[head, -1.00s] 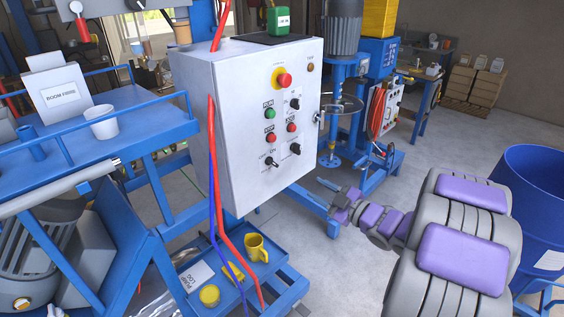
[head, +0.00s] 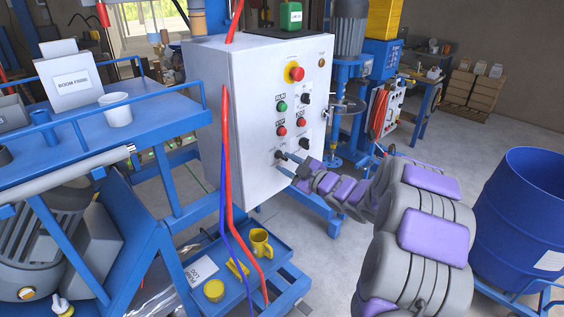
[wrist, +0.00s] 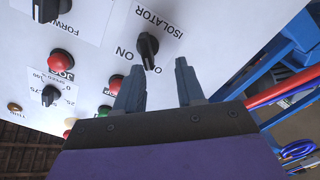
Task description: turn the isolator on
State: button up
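The isolator (wrist: 147,48) is a black rotary knob with ISOLATOR and ON printed beside it. In the head view the isolator knob (head: 280,155) is at the lower left of the control box's white front. My gripper (wrist: 157,72) is open, with its two dark fingers apart and nothing between them. In the wrist view, which shows the panel turned over, the knob lies just beyond the fingertips, in line with the gap. In the head view my gripper (head: 284,163) is close to the panel at the knob; contact cannot be told.
The control box (head: 245,130) also carries a red emergency stop (head: 296,73), several push buttons and other black knobs. Red and blue cables (head: 228,190) hang down its left edge. A blue drum (head: 520,215) stands at the right. A blue trolley (head: 225,265) is below.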

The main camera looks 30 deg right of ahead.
aim_at(285, 159)
jog(key=shift+w+r, duration=0.1)
jog(key=shift+w, duration=0.3)
jog(key=shift+d+r, duration=0.2)
jog(key=shift+d, duration=0.1)
jog(key=w, duration=0.1)
jog(key=w+d+f, duration=0.1)
jog(key=w, duration=0.1)
jog(key=shift+d+f, duration=0.25)
jog(key=shift+d, duration=0.15)
jog(key=shift+s+a+r, duration=0.15)
jog(key=shift+a+r, duration=0.05)
jog(key=shift+a, duration=0.35)
jog(key=shift+s+a+r, duration=0.15)
jog(key=shift+a+r, duration=0.05)
jog(key=shift+a, duration=0.3)
jog(key=shift+c, duration=0.2)
jog(key=shift+a, duration=0.15)
jog(key=shift+c, duration=0.8)
jog(key=c, duration=0.3)
jog(key=shift+d+f, duration=0.2)
jog(key=shift+d, duration=0.3)
grip_shut()
